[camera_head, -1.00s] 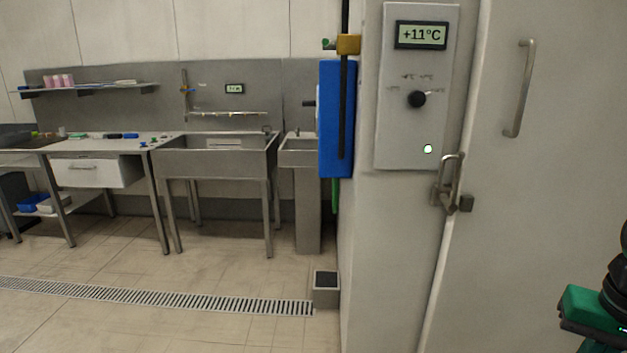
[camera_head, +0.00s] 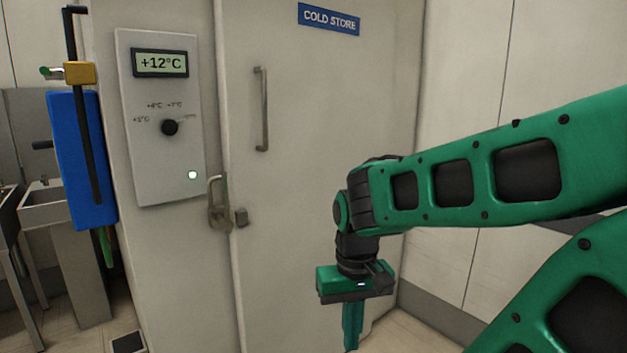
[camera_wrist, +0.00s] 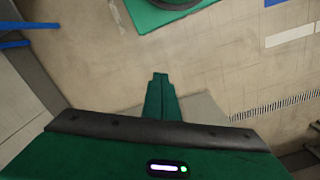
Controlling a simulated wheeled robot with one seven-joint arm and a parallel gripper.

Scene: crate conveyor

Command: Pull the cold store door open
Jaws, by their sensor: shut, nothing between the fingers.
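The cold store door (camera_head: 310,150) is a pale panel and looks shut in its frame. A blue sign (camera_head: 329,19) on it reads COLD STORE. A vertical metal bar handle (camera_head: 262,110) is on its left part. A metal latch (camera_head: 219,205) sits at the door's left edge, beside a small catch block (camera_head: 241,217). My gripper (camera_head: 352,335) points down in front of the door, right of and lower than the handle and latch, touching neither. Its fingers are together and empty; they also show in the wrist view (camera_wrist: 159,98), over the floor.
A control panel (camera_head: 160,185) left of the door reads +12°C, with a black knob (camera_head: 169,128) and a lit light. A blue unit (camera_head: 82,160) hangs further left, near a metal sink (camera_head: 50,200). A floor drain grating (camera_wrist: 285,98) shows in the wrist view.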

